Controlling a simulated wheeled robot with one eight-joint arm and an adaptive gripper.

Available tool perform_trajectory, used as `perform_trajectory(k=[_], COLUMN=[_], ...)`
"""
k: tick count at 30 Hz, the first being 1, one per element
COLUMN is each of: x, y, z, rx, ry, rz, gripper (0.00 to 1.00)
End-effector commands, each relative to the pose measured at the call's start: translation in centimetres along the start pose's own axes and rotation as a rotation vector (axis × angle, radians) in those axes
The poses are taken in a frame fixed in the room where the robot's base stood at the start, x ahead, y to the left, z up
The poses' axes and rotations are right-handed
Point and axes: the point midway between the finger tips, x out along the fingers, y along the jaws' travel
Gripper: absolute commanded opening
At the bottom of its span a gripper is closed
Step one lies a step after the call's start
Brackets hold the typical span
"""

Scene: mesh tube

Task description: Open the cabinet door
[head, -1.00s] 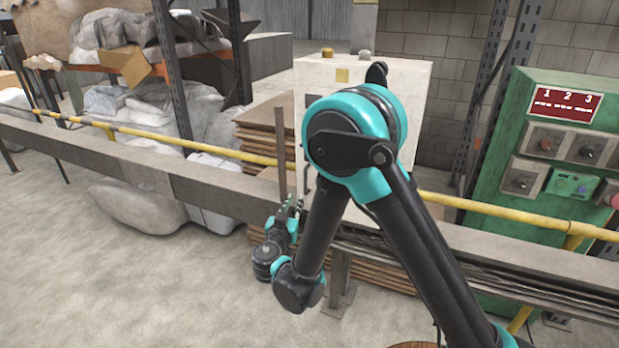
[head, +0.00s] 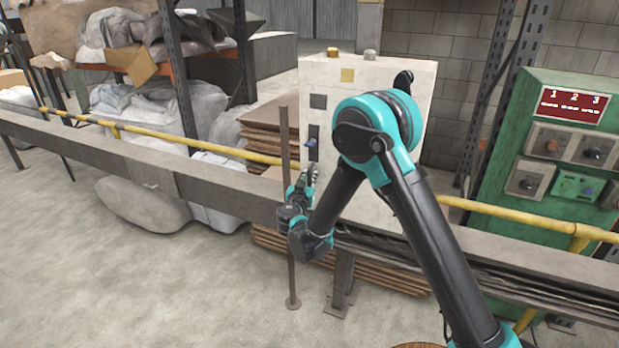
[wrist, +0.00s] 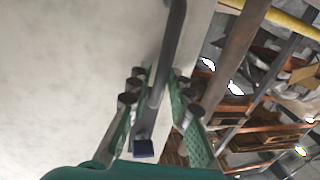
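The pale cabinet (head: 340,110) stands behind the grey rail, and its door looks closed. Near its left edge is a dark handle plate (head: 313,140) with a blue piece (head: 310,143) on it. My gripper (head: 312,172) is just below this plate in the head view, partly hidden by my arm. In the wrist view, my gripper (wrist: 163,108) is open. A dark handle bar (wrist: 172,50) runs between its two green-padded fingers, with visible space around it. The blue piece (wrist: 143,148) shows near the finger bases. Contact cannot be told.
A thin brown post (head: 288,220) stands just left of my gripper. A green control panel (head: 510,170) stands at the right. The floor at left front is clear.

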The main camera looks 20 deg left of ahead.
Motion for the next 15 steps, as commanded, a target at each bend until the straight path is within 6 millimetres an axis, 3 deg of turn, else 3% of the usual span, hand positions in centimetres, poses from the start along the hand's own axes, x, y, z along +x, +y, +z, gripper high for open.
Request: perform_trajectory(k=[8,12,15], x=[0.12,0.11,0.1], y=[0.02,0.02,0.02], z=[0.0,0.0,-0.01], rx=[0.0,0.0,0.0], ry=[0.0,0.0,0.0], rz=[0.0,0.0,0.0], gripper=[0.2,0.02,0.0])
